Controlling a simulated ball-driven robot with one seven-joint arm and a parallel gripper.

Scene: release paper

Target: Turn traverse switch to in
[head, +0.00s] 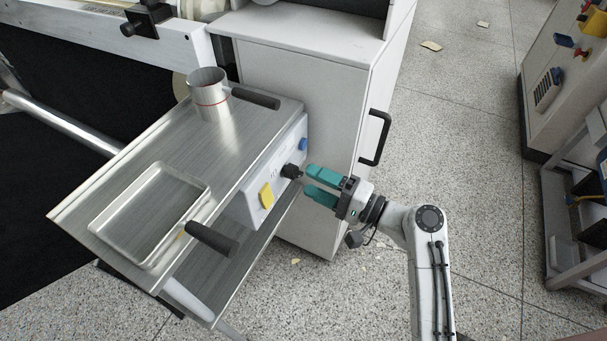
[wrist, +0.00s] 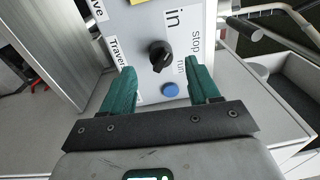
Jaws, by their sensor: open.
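The traverse switch is a black rotary knob (wrist: 160,57) on a light control panel (wrist: 184,38). In the wrist view the label "in" stands above the knob, "Traver" shows to its left, and "stop" and "run" to its right. In the head view the knob (head: 290,171) sits on the side of the steel-topped box. My gripper (head: 308,184) is open, its green fingers pointing at the panel with the knob just ahead of them. In the wrist view the fingers (wrist: 162,78) stand on either side of the knob, apart from it.
A blue button (wrist: 170,90) is beside the knob, between the fingers. A yellow block (head: 266,196) is on the same panel. A steel tray (head: 205,190) and metal cup (head: 209,95) rest on the top. A black cabinet handle (head: 376,137) is near my gripper.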

